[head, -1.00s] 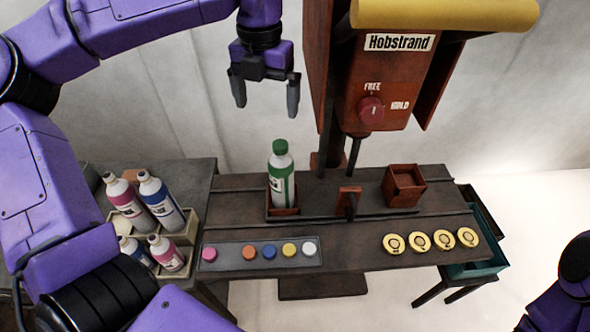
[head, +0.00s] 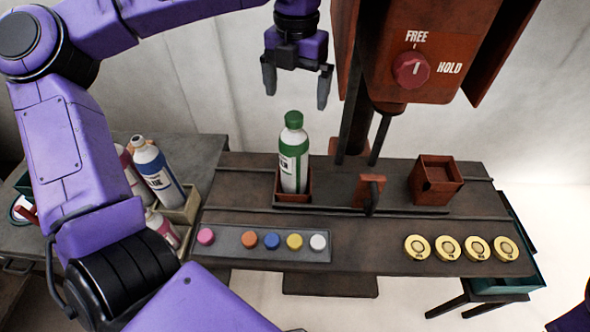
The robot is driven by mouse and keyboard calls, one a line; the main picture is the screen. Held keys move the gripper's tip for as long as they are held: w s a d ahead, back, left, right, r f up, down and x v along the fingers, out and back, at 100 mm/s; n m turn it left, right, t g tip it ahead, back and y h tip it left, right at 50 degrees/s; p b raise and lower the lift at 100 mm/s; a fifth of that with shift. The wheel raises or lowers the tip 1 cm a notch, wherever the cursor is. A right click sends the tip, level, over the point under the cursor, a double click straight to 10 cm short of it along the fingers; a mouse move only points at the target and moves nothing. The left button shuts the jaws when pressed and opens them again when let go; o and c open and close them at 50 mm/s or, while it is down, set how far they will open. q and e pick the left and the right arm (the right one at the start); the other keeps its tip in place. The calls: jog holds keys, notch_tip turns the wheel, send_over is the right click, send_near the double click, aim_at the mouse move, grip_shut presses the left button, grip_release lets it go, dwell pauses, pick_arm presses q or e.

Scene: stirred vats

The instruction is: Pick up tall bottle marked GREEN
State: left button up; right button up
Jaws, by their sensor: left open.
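The tall bottle marked GREEN (head: 293,160) is white with a green cap and a green label. It stands upright in a small reddish-brown holder (head: 293,197) on the dark bench. My left gripper (head: 296,95) is open and empty, with its fingers pointing down. In the picture it hangs just above the green cap, apart from it. My right gripper is out of view; only a bit of that arm shows at the lower right corner.
A brown machine with a FREE/HOLD knob (head: 410,70) stands behind the bench. An upright brown block (head: 369,190) and an open brown box (head: 436,180) are right of the bottle. Coloured caps lie in a grey tray (head: 222,243); several yellow discs (head: 447,247) lie right. Other bottles (head: 158,172) stand left.

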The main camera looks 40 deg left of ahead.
aim_at(294, 133)
pick_arm(q)
jog(key=shift+f, duration=0.75)
jog(key=f, duration=0.3)
jog(key=f+p, duration=0.1)
jog(key=f, duration=0.5)
jog(key=shift+s+a+f+p, duration=0.1)
jog(key=shift+s+f+p, duration=0.25)
jog(key=shift+f+p, duration=0.05)
jog(key=c, duration=1.8)
grip_shut()
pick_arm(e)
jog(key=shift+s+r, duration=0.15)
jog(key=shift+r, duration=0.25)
pick_arm(q)
jog(key=shift+w+r, duration=0.1)
